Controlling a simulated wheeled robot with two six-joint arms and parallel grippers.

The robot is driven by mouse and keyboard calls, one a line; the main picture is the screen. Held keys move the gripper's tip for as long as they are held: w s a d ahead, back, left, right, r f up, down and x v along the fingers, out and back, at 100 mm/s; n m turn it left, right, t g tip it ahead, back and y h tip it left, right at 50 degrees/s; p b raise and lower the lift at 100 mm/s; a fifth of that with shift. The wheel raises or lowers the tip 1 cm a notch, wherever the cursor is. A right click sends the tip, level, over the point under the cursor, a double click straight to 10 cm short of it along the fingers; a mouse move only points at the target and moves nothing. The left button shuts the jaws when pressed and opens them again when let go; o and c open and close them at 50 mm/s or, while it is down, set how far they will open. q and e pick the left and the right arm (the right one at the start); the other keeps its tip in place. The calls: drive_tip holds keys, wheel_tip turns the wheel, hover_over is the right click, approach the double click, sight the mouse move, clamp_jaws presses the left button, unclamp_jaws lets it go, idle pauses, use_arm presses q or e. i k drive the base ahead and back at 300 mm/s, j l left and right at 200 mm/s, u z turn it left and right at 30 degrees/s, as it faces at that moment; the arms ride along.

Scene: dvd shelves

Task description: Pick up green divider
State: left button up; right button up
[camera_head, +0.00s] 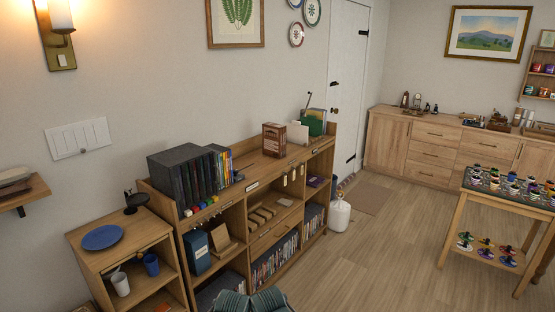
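A green upright panel (316,122), which looks like the green divider, stands on top of the long wooden shelf unit (240,172) near its far right end. A pale card or board (297,133) stands just left of it and covers part of that side. Lighter sheets show at its top edge. The green panel is small in this view, so I cannot tell whether it is a single sheet or a holder. Neither of my grippers can be made out here, and nothing is seen touching the green panel.
A brown box (274,140) and a dark row of cases (187,174) stand on the same top. A low cabinet with a blue plate (102,237) is at left. A white jug (339,214) stands on the floor beyond the unit. Open wooden floor (370,265) lies to the right.

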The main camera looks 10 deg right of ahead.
sight(314, 130)
drive_tip(key=i+l+z, duration=0.25)
drive_tip(key=i+z, duration=0.7)
drive_tip(key=i, duration=0.2)
drive_tip(key=i+j+z, duration=0.15)
drive_tip(key=i+z, duration=0.3)
drive_tip(key=i, duration=0.15)
drive_tip(key=i+u, duration=0.1)
drive_tip(key=i, duration=0.5)
drive_tip(key=i+l+u, duration=0.15)
drive_tip(key=i, duration=0.45)
drive_tip(key=i+l+u, duration=0.1)
drive_tip(key=i, duration=0.5)
drive_tip(key=i+u, duration=0.4)
drive_tip(key=i, duration=0.2)
drive_tip(key=i+l+u, duration=0.25)
drive_tip(key=i+u, duration=0.15)
drive_tip(key=i, duration=0.15)
